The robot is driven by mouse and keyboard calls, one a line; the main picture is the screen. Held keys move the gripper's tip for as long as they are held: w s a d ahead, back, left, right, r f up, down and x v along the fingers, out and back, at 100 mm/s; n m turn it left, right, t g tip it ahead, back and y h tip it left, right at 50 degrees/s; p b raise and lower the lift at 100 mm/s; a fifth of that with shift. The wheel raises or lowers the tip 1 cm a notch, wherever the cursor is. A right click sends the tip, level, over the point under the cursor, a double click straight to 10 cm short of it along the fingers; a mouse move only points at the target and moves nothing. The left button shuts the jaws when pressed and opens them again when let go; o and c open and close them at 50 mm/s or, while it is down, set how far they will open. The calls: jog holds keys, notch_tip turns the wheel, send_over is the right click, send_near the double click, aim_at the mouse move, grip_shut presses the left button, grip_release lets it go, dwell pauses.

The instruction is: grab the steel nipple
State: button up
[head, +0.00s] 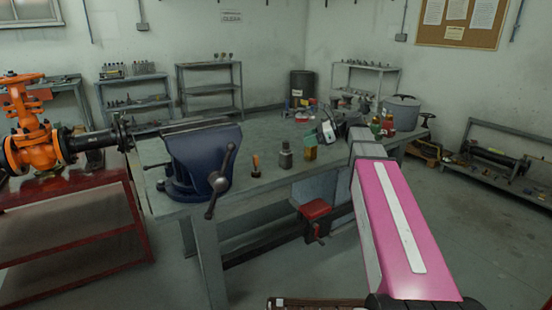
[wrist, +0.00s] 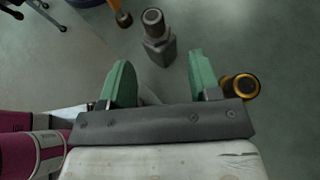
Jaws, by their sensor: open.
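The steel nipple (head: 285,158), a grey metal piece with a round top and a blockier lower part, stands upright near the front edge of the workbench. It also shows in the wrist view (wrist: 158,47), top centre, just ahead of the gap between the fingertips. My gripper (wrist: 160,68) is open, its two green fingers spread wide with nothing between them. The nipple is roughly centred on the gap and appears apart from both fingers. In the head view I cannot make out the fingers clearly.
A brass-coloured piece (head: 310,148) stands right of the nipple, close beside my right finger in the wrist view (wrist: 240,87). An orange-handled tool (head: 256,165) stands to its left. A large blue vise (head: 205,158) is farther left on the workbench (head: 262,135).

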aim_at(287, 142)
jog(key=shift+s+a+r+x, duration=0.1)
jog(key=shift+r+x, duration=0.15)
jog(key=shift+x, duration=1.55)
jog(key=shift+s+a+r+x, duration=0.15)
jog(key=shift+r+x, duration=0.1)
jog(key=shift+x, duration=1.55)
jog(key=shift+s+a+r+x, duration=0.1)
jog(key=shift+r+x, duration=0.2)
jog(key=shift+x, duration=1.5)
grip_shut()
